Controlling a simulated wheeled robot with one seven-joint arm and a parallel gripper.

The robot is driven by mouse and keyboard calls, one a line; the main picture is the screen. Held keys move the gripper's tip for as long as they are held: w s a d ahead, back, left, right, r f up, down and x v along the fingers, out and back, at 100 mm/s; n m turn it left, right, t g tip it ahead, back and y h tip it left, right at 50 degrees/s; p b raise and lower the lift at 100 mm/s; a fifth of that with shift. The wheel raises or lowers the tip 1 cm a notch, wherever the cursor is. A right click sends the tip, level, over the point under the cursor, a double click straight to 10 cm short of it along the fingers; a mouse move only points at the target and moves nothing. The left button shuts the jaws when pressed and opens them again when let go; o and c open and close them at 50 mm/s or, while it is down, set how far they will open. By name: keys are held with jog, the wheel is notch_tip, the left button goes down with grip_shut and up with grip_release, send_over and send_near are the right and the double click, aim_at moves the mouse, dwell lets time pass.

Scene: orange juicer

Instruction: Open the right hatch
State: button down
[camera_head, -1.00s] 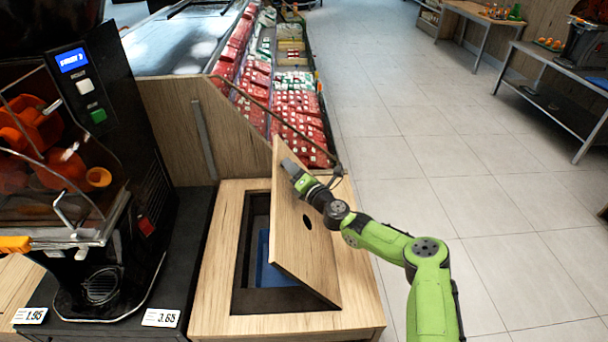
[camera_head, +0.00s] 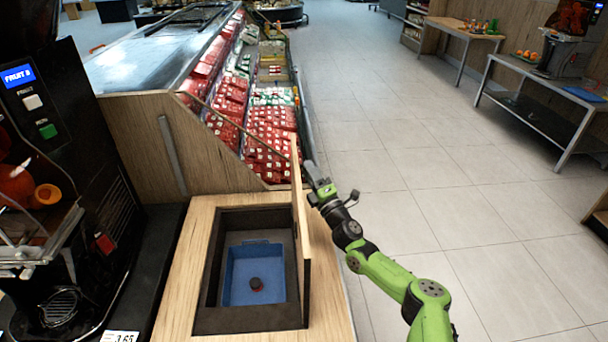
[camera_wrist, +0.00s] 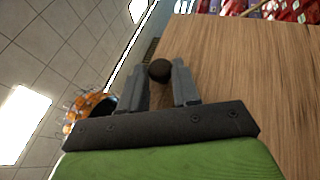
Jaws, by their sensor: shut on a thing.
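The right hatch (camera_head: 301,240) is a thin wooden panel. It stands about upright along the right side of its opening in the wooden counter (camera_head: 205,215). My gripper (camera_head: 316,172) is at the far upper part of the hatch, on its right side, and is shut on it. In the wrist view the fingers (camera_wrist: 160,72) show over the wooden hatch face (camera_wrist: 235,75), with a dark round spot (camera_wrist: 159,70) between them. The exact contact is hard to see.
A black orange juicer (camera_head: 75,190) stands on the left. A wooden side panel (camera_head: 140,130) and a display of red packages (camera_head: 240,115) are behind the counter. The tiled floor (camera_head: 440,210) on the right is clear, with tables (camera_head: 530,110) farther off.

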dwell(0.3)
jog(key=c, duration=0.8)
grip_release()
jog(key=shift+c, duration=0.2)
jog(key=p+v, duration=0.1)
jog(key=v, duration=1.4)
jog(key=shift+s+f+p, duration=0.2)
jog(key=shift+s+p, duration=0.15)
jog(key=shift+p, duration=0.05)
jog(key=shift+d, duration=0.1)
